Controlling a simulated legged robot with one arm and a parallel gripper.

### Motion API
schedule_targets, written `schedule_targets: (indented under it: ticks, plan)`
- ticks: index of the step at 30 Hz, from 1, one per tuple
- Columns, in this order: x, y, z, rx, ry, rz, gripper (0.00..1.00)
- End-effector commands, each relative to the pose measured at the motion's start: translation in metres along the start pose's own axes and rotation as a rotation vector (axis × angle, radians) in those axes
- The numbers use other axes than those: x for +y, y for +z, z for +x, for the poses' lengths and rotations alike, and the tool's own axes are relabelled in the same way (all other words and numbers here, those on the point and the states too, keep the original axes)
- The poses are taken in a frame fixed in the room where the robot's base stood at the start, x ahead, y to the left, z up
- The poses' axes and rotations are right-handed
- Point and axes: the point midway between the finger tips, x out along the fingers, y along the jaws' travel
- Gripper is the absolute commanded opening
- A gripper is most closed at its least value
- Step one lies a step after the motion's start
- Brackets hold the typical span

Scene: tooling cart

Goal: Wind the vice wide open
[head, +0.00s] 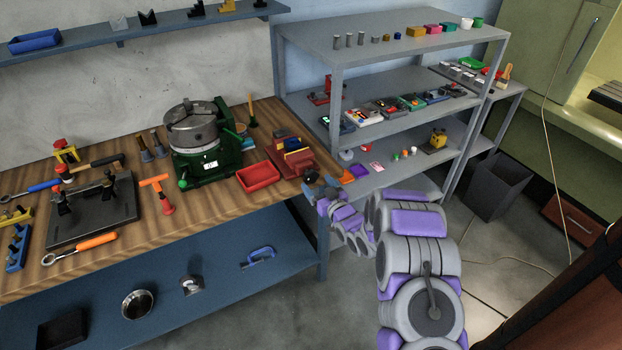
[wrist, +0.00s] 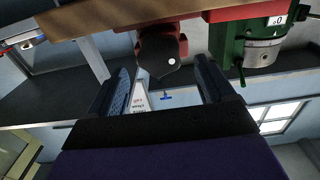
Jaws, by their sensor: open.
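The red vice (head: 299,164) sits at the right end of the wooden bench in the head view. Something yellow and blue shows at its jaws, too small to tell how far apart they stand. In the wrist view the picture is upside down; the red vice (wrist: 190,12) is at the top, with a dark hub bearing a white spot (wrist: 160,55) facing me. My gripper (head: 322,189) is at the bench's right edge, just beside the vice. In the wrist view my gripper (wrist: 163,78) is open and empty, its two fingers on either side below the hub, seemingly not touching it.
A green rotary table with a grey chuck (head: 192,128) stands left of the vice. A red tray (head: 258,177) lies just in front of it. A grey shelf unit (head: 336,110) with small parts stands behind and right of my gripper. The floor (head: 345,285) beside the bench is clear.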

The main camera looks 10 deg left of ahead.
Motion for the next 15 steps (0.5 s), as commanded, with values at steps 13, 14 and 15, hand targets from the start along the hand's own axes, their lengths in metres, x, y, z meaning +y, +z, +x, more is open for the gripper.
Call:
schedule_targets:
  ticks: [13, 14, 15]
  plan:
    - [0.000, 0.001, 0.050, 0.001, 0.000, 0.001, 0.82]
    - [0.000, 0.001, 0.051, 0.000, 0.000, 0.001, 0.82]
    - [0.000, 0.001, 0.052, -0.001, 0.000, 0.001, 0.82]
